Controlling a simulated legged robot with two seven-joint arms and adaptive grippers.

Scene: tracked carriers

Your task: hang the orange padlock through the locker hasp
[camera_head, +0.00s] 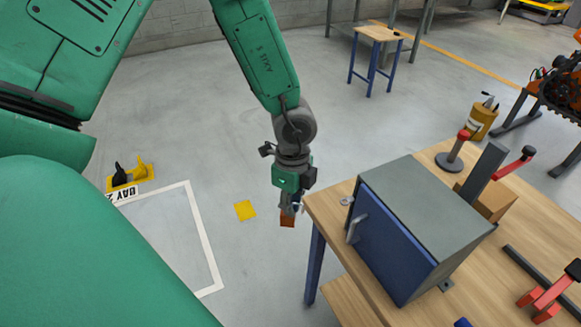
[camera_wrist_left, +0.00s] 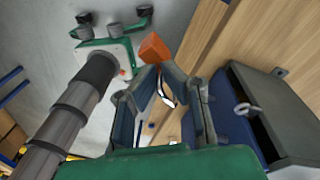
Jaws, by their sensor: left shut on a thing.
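My left gripper (camera_head: 290,203) hangs beside the near left corner of the workbench, shut on the orange padlock (camera_head: 288,221). In the left wrist view the gripper (camera_wrist_left: 163,72) has its fingers around the padlock's metal shackle, with the orange body (camera_wrist_left: 154,47) beyond the fingertips. The locker (camera_head: 420,205) is a grey box with a blue door, standing on the bench to the right of the gripper. A small metal hasp (camera_head: 347,201) sticks out at its left edge, apart from the padlock. The locker (camera_wrist_left: 270,112) also shows at the right of the left wrist view. My right gripper is not in view.
The wooden workbench (camera_head: 338,220) carries red-handled clamps (camera_head: 545,300), a red-topped post (camera_head: 455,155) and a cardboard box (camera_head: 488,200) near the locker. A metal door handle (camera_head: 357,228) juts from the locker. Floor left of the bench is open, with a yellow patch (camera_head: 245,210).

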